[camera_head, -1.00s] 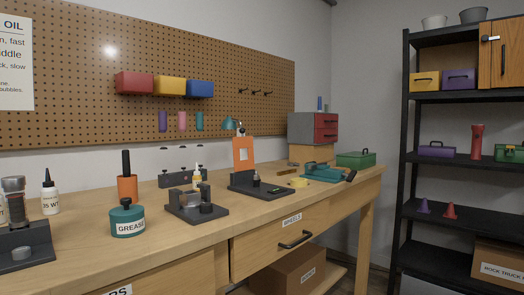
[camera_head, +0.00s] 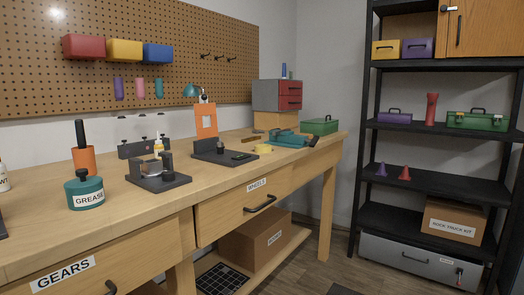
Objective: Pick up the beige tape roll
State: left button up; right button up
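The beige tape roll is probably the small yellowish ring (camera_head: 263,149) lying on the wooden workbench (camera_head: 110,228). It is right of a dark fixture (camera_head: 222,157) and in front of a teal vise-like tool (camera_head: 287,138). It is small in the view, so its exact shade is hard to tell. Neither of my grippers is in view, and nothing visible touches the roll.
A grease tub (camera_head: 84,190), an orange cup (camera_head: 84,160) and another dark fixture (camera_head: 158,177) stand on the bench. A green toolbox (camera_head: 319,126) is at its far end. A black shelf unit (camera_head: 440,133) stands right. Floor shows between bench and shelf.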

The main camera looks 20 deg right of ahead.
aim_at(260, 148)
jog(key=l+u, duration=0.15)
jog(key=u, duration=0.45)
jog(key=i+l+u, duration=0.15)
jog(key=l+u, duration=0.25)
jog(key=l, duration=0.45)
jog(key=i+l+u, duration=0.1)
jog(key=l+u, duration=0.3)
jog(key=l, duration=0.45)
